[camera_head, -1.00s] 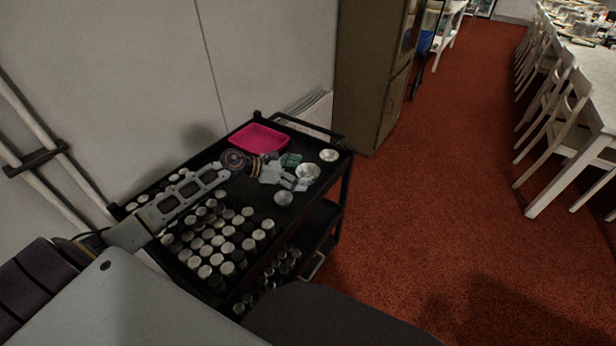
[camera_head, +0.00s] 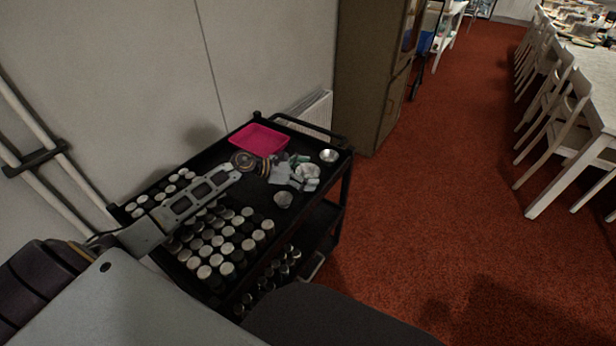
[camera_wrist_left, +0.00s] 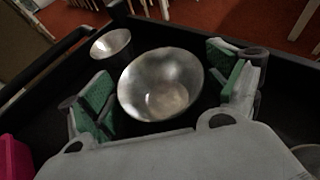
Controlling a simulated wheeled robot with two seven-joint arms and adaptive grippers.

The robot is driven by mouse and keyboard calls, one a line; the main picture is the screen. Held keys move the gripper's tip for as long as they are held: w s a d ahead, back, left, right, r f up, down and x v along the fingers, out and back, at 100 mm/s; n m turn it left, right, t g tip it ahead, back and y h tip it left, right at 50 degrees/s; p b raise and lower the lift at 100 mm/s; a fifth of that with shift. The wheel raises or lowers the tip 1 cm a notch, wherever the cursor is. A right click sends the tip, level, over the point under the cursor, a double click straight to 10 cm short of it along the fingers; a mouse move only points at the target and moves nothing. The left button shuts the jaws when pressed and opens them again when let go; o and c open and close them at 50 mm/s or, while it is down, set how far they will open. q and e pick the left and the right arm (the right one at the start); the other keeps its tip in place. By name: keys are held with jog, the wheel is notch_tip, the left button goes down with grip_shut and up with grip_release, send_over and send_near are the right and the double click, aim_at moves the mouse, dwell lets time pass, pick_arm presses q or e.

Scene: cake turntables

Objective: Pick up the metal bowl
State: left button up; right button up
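A round metal bowl (camera_head: 309,171) sits on the top shelf of the black cart, at its right part. In the left wrist view the bowl (camera_wrist_left: 160,88) lies between the two green-padded fingers of my left gripper (camera_wrist_left: 163,68). The fingers are apart, with gaps visible between the pads and the rim. In the head view my left gripper (camera_head: 297,172) reaches in from the left and partly covers the bowl. A smaller metal bowl (camera_head: 328,155) stands just beyond, also in the left wrist view (camera_wrist_left: 111,43). My right gripper is not in view.
The black cart (camera_head: 338,165) carries a pink tray (camera_head: 260,139), another metal bowl (camera_head: 284,200) nearer me, and many lidded jars (camera_head: 215,247). A wall is behind it and a cabinet (camera_head: 370,75) beyond. Red floor at right is open, up to white chairs (camera_head: 556,115).

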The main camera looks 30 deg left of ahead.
pick_arm(q)
jog(key=c, duration=0.9)
jog(key=shift+o, duration=0.2)
jog(key=shift+r, duration=0.15)
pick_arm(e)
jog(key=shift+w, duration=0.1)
pick_arm(q)
jog(key=shift+r, duration=0.6)
notch_tip(320, 180, up, 17)
jog(key=p, duration=0.2)
jog(key=shift+f+p, duration=0.2)
jog(key=shift+p, duration=0.1)
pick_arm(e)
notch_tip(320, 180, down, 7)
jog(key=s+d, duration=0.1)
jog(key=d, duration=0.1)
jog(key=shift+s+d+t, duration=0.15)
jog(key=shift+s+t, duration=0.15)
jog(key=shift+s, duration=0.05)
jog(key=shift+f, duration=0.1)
